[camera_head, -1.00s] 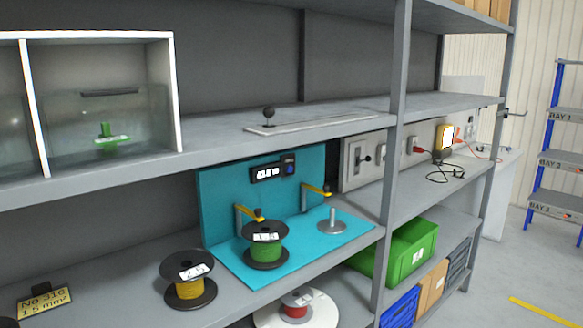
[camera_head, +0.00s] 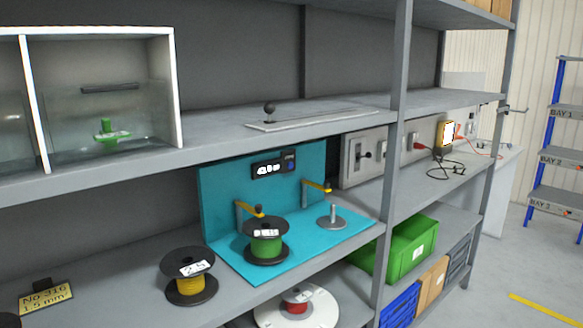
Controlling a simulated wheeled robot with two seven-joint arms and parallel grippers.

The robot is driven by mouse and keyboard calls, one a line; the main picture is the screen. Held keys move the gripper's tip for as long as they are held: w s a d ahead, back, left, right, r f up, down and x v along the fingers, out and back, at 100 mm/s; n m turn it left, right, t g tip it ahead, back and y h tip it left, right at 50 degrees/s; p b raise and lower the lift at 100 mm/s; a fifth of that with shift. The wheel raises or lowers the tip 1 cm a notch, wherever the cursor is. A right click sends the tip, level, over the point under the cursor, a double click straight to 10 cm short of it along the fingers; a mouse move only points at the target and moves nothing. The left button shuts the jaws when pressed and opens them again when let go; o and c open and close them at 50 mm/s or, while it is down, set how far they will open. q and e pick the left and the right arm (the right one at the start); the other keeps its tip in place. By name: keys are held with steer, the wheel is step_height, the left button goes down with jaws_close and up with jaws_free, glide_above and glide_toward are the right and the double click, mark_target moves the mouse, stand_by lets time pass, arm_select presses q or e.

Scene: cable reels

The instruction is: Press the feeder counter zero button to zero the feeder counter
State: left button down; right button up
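The feeder counter (camera_head: 267,170) is a small black box with a lit white display, fixed high on the teal back panel (camera_head: 222,195) of the feeder on the middle shelf. The digits are too blurred to read surely. A blue round button (camera_head: 290,167) sits at the right end of the counter, with small lettering above it. A green reel (camera_head: 266,243) with black flanges stands on the teal base below, and a bare metal spindle (camera_head: 332,215) stands to its right. Two yellow-tipped arms (camera_head: 318,186) stick out of the panel. Neither of my grippers is in view.
A yellow reel (camera_head: 189,278) and a sign (camera_head: 45,296) stand left of the feeder. The upper shelf (camera_head: 220,143) overhangs the counter, and a grey upright (camera_head: 389,160) rises to its right. A white turntable with a red reel (camera_head: 297,299) and a green crate (camera_head: 410,252) are below.

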jaws_close()
stand_by(1.4)
